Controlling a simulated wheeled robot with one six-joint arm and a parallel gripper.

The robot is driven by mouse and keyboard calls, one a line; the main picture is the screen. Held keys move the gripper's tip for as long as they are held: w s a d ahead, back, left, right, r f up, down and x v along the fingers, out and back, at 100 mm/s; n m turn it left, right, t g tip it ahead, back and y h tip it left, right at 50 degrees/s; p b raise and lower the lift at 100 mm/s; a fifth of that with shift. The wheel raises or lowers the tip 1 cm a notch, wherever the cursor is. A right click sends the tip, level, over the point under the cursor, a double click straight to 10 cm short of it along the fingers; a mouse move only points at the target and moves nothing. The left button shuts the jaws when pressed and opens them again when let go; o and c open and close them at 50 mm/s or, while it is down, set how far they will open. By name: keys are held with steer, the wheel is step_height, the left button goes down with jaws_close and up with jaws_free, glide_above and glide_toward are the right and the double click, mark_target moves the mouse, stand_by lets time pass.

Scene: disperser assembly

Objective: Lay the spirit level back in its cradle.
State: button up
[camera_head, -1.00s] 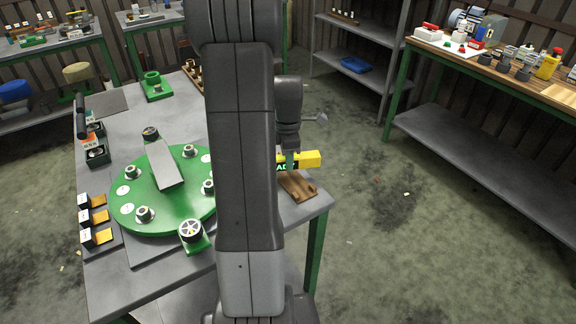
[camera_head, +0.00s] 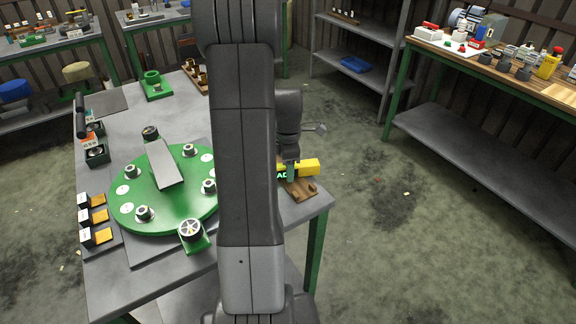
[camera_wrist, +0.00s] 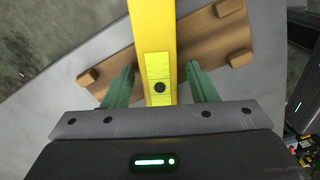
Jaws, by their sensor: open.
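The yellow spirit level (camera_head: 308,168) is at the right edge of the workbench, partly hidden behind my arm. In the wrist view the level (camera_wrist: 154,35) runs up the picture between my fingers, its bubble window near the fingertips. The brown wooden cradle (camera_head: 300,189) lies on the bench below the level; in the wrist view the cradle (camera_wrist: 205,45) passes slantwise beneath it, with raised blocks at its corners. The level is at an angle to the cradle. My gripper (camera_wrist: 160,85) is open, with a green finger on each side of the level and gaps showing.
A green round plate (camera_head: 130,205) with several fittings stands left of my arm. The bench's right edge is close to the cradle, with open floor beyond.

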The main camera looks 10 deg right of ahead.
step_height(320, 180, up, 12)
steer(key=shift+r, duration=0.2)
